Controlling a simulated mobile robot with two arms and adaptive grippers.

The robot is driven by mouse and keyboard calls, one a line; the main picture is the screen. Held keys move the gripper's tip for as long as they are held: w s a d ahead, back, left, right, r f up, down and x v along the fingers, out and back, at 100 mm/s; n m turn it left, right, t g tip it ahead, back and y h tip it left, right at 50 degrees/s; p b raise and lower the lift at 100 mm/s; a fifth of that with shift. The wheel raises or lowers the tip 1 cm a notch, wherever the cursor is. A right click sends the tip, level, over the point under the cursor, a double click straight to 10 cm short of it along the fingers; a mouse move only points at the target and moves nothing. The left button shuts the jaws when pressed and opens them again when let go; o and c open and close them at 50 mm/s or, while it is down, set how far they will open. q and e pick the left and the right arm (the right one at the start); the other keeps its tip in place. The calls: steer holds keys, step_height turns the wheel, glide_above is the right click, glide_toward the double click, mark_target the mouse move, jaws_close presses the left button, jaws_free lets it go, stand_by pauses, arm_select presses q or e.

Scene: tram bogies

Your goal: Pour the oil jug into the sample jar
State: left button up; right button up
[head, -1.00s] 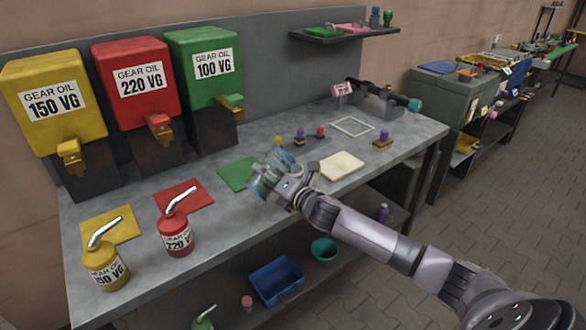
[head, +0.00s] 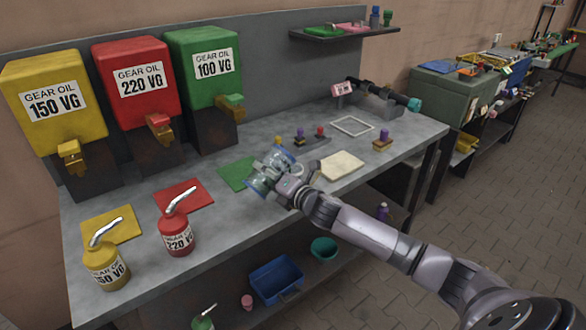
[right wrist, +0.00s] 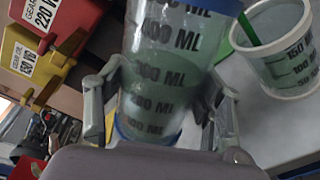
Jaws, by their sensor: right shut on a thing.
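My right gripper (right wrist: 160,110) is shut on the oil jug, a clear graduated jug (right wrist: 165,65) with blue edges and greenish liquid inside. In the head view, my right gripper (head: 272,182) holds this jug (head: 259,183) over the middle of the bench. The sample jar (right wrist: 285,65), a smaller clear cup with ML marks and a pale rim, is beside the jug's upper part, to its right in the wrist view. A thin green strip shows at the jar's left side. I cannot tell whether liquid passes between them. My left gripper is out of view.
Yellow (head: 45,100), red (head: 135,90) and green (head: 205,75) gear oil dispensers line the back left. Yellow (head: 105,265) and red (head: 177,235) oil cans stand at the front left. A cream pad (head: 340,166) lies right of my gripper. A blue bin (head: 277,280) is below.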

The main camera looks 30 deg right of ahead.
steer(key=shift+r+m+p, duration=0.4)
steer(key=shift+r+m, duration=0.05)
steer(key=shift+m, duration=0.05)
stand_by(2.1)
steer(key=shift+f, duration=0.15)
